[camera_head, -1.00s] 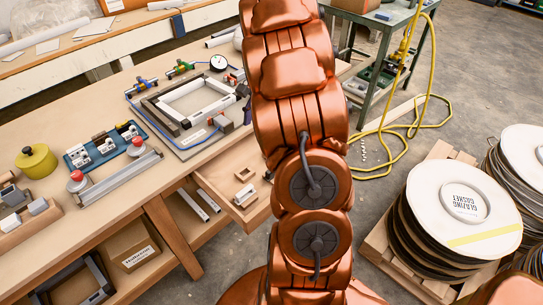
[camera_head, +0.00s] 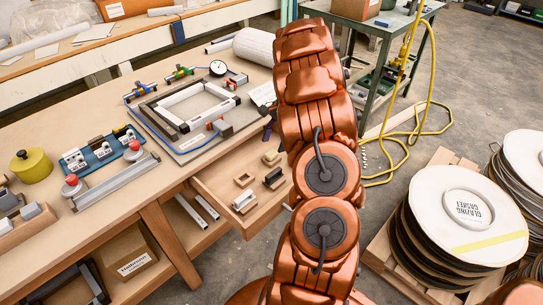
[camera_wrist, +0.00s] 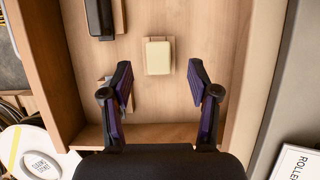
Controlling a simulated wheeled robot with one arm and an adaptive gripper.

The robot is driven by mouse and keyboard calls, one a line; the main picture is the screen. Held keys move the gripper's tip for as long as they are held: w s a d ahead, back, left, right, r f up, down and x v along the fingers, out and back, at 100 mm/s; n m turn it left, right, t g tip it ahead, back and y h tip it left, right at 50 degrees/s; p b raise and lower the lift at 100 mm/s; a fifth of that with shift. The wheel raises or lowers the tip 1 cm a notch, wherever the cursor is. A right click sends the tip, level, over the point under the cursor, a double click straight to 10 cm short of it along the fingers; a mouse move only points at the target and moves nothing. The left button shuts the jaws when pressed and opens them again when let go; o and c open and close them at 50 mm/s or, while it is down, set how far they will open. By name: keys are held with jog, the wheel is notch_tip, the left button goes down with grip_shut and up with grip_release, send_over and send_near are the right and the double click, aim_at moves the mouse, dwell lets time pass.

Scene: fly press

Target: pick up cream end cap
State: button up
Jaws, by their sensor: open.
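My gripper (camera_wrist: 160,75) is open, with one dark, purple-padded finger on each side of the cap's line. The cap is slightly beyond the fingertips in the picture, with a gap on both sides, and nothing is held. In the head view a small cream piece (camera_head: 271,157) in the drawer looks like the same cap. There my gripper is mostly hidden behind my arm.
A dark piece (camera_wrist: 102,18) lies at the upper left of the wrist view, and a greyish piece (camera_wrist: 106,88) lies partly behind the left finger. The drawer walls stand close on both sides. In the head view, a wooden square ring (camera_head: 243,180) and a pale piece (camera_head: 244,200) share the drawer.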

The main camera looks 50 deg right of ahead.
aim_at(271, 153)
jog(key=shift+x, duration=1.9)
jog(key=c, duration=0.9)
